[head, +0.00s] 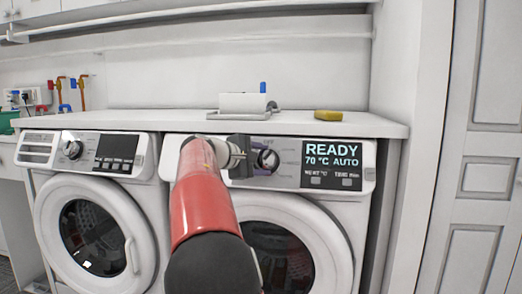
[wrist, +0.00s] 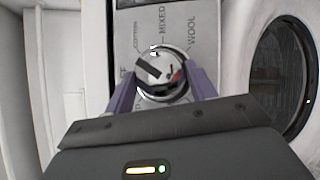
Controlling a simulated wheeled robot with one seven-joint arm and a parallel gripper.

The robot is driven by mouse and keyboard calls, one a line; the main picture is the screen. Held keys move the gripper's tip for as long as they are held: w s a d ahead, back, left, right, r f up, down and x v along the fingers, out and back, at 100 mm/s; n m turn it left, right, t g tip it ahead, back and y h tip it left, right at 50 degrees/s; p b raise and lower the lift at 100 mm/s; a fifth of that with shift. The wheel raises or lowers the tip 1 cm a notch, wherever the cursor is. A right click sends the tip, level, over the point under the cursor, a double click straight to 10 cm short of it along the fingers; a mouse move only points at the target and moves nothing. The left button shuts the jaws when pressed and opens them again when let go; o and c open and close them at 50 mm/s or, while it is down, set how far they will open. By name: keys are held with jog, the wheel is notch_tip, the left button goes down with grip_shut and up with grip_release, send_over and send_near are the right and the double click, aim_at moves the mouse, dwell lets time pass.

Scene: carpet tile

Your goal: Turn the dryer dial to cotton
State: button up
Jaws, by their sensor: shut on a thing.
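The dryer (head: 348,191) is the right-hand machine, with a lit display (head: 332,154) reading "READY 70 °C AUTO". Its round dial (head: 268,160) is on the panel left of the display. My gripper (head: 255,158) is at the dial, and my red arm hides part of the panel and door. In the wrist view, the purple fingers of my gripper (wrist: 163,82) are shut on either side of the shiny dial (wrist: 160,66). Labels "MIXED", "WOOL" and a smaller one, apparently "COTTON" (wrist: 136,34), surround it. A dark bar on the dial slants to the upper left.
A washer (head: 95,225) stands left of the dryer. The white countertop (head: 180,124) above carries a yellow sponge (head: 328,115) and a white box-like item (head: 243,103). A panelled door (head: 488,140) is at the right.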

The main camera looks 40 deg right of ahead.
jog(key=shift+m+g+y+p, duration=0.3)
jog(key=shift+m+y+p, duration=0.2)
jog(key=shift+m+p, duration=0.45)
jog(key=o, duration=1)
jog(key=shift+r, duration=0.1)
jog(key=v, duration=0.7)
jog(key=shift+a, duration=0.4)
